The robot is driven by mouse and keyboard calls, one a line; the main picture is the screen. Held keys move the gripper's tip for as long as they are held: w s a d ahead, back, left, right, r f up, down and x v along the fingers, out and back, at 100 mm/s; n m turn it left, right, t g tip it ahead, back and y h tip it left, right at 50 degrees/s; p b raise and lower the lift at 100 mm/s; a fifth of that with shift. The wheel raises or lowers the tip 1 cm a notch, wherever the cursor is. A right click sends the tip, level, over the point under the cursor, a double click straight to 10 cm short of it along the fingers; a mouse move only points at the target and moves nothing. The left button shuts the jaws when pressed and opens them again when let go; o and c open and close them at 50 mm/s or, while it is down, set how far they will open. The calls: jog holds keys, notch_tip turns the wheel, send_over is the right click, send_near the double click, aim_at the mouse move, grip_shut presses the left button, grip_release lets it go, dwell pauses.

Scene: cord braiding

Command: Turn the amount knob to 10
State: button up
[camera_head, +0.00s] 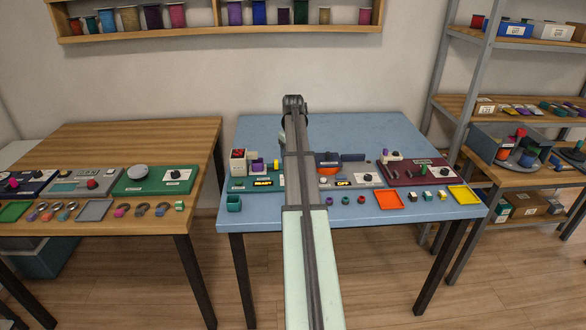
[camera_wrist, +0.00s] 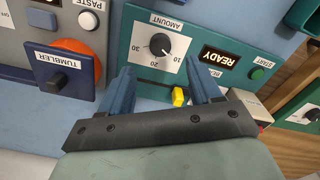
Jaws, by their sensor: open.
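The amount knob (camera_wrist: 160,45) is a small round black knob on a white dial plate marked 10, 20 and 30, under an AMOUNT label on a teal panel (camera_wrist: 140,48). Its pale pointer mark looks turned towards the lower right, near the 10 side; the exact setting is too small to read. My gripper (camera_wrist: 160,68) is open in the wrist view, its two blue fingers apart below the dial, one to each side. The knob is not between the fingertips, and nothing is held. In the head view my arm hides the knob and the fingers.
A READY display (camera_wrist: 218,57) and a green START button (camera_wrist: 257,74) sit right of the dial. A yellow piece (camera_wrist: 178,96) shows between the fingers. A grey panel with a TUMBLER switch (camera_wrist: 70,75) and orange disc lies left. An orange tray (camera_head: 389,200) lies on the blue table (camera_head: 400,130).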

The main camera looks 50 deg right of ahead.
jog(key=shift+r, duration=2.75)
notch_tip(320, 180, up, 7)
